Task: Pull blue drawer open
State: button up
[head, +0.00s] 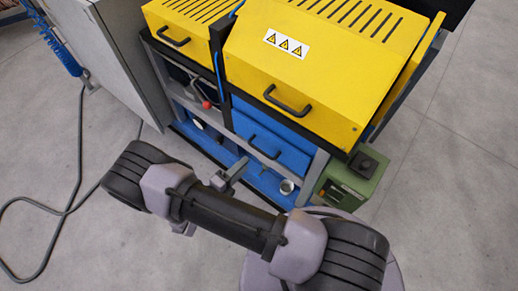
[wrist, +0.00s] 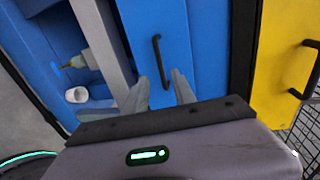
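The blue drawer (head: 290,153) sits under the right yellow cover of the machine and looks shut. Its black bar handle (head: 262,148) is on the front; in the wrist view the handle (wrist: 160,60) runs up and down on the blue face. My gripper (head: 230,178) is in front of the drawer, partly hidden by my arm in the head view. In the wrist view my gripper (wrist: 161,92) is open, with one finger on each side of the handle's lower end line. Nothing is held. I cannot tell whether the fingers touch the handle or drawer.
Yellow covers (head: 330,60) with black handles overhang the drawer. A white cup (head: 287,187) sits on the blue lower shelf. A green control box (head: 346,183) is at right. A cable (head: 75,200) lies on the left floor.

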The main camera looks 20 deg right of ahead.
aim_at(260, 150)
jog(key=b+x, duration=0.2)
jog(key=x, duration=0.8)
jog(key=shift+d, duration=0.1)
grip_shut()
dwell(0.9)
